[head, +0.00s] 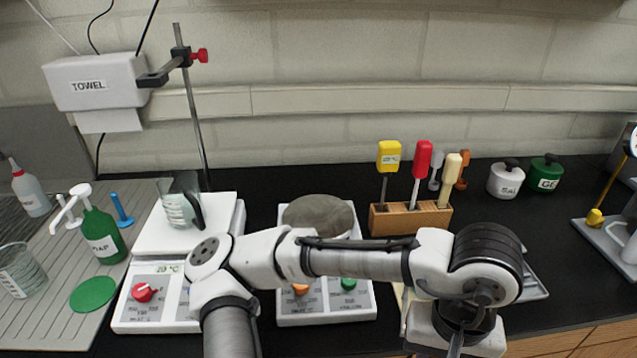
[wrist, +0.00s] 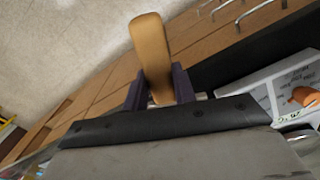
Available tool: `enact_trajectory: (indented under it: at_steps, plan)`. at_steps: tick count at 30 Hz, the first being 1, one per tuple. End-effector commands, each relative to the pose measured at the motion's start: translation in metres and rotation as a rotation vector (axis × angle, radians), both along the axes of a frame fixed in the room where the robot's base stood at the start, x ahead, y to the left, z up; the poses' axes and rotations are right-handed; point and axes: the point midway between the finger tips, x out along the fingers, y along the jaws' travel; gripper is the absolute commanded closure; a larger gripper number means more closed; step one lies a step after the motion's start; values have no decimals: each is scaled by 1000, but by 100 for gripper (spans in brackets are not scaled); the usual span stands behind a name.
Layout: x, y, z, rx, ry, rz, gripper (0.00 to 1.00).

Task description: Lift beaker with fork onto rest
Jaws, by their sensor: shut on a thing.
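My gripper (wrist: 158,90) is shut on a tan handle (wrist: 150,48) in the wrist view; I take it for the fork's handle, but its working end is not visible. In the head view my gripper is hidden at the lower right edge behind my arm. A glass beaker with a dark handle (head: 181,207) stands upright on the white top of the left hotplate (head: 218,218). Another glass beaker (head: 20,271) stands at the far left. I cannot tell which surface is the rest.
A second hotplate has a grey round top (head: 318,216), partly behind my arm. A wooden block (head: 392,221) holds several tools. A clamp stand (head: 190,100) rises behind the left hotplate. A green bottle (head: 101,230) and green disc (head: 93,294) are at left. Lidded pots (head: 506,180) stand at right.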

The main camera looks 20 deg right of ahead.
Motion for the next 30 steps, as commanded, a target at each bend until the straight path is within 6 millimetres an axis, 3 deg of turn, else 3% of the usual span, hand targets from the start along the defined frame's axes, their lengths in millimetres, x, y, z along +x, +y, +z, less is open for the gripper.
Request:
enact_trajectory:
  at_steps: [3,18,30]
  plan:
    - [0,0,15,-1,-1,0,100]
    - [0,0,50,-1,-2,0,100]
    - [0,0,55,-1,-1,0,100]
